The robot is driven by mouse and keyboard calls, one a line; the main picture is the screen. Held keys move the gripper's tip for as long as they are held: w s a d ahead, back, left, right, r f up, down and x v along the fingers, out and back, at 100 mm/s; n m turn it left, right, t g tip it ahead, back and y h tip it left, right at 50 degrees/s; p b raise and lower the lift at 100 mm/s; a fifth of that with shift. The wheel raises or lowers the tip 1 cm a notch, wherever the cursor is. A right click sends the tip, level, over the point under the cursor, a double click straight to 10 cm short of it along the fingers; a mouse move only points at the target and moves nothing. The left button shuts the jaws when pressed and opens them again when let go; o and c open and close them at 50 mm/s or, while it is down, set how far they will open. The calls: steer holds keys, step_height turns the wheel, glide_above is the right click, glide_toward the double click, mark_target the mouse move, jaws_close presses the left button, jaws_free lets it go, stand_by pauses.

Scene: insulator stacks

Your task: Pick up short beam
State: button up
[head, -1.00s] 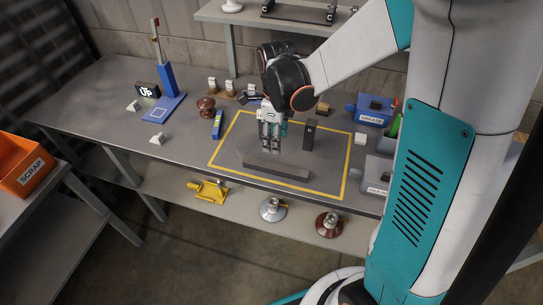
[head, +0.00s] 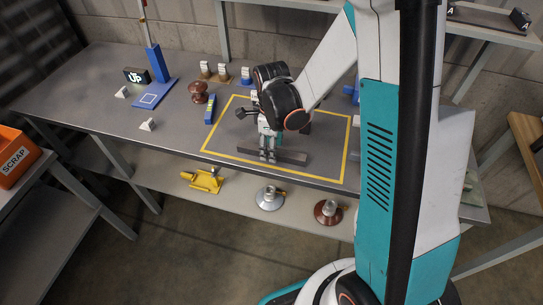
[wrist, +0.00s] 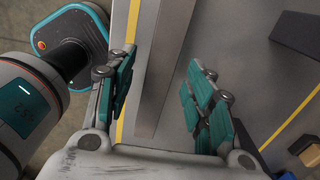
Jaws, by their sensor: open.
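A long grey beam (head: 288,157) lies near the front edge of the yellow-outlined area in the head view. A shorter dark block (head: 306,128) is behind it, mostly hidden by my arm. My gripper (head: 267,158) points down at the left part of the grey beam. In the wrist view, my gripper (wrist: 162,62) is open, with the grey beam (wrist: 168,60) running between its two teal-padded fingers, apparently untouched. A dark block (wrist: 297,33) lies off to the right there. I cannot tell which piece is the short beam.
A yellow outline (head: 204,150) marks the grey table. A blue level-like block (head: 209,108), brown insulator (head: 198,92) and blue stand (head: 154,65) sit to the left. A lower shelf holds a yellow tool (head: 204,180) and insulators (head: 269,198). An orange scrap bin (head: 14,158) is at far left.

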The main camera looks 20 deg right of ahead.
steer(key=shift+f, duration=0.9)
steer(key=shift+r, duration=0.1)
jaws_close()
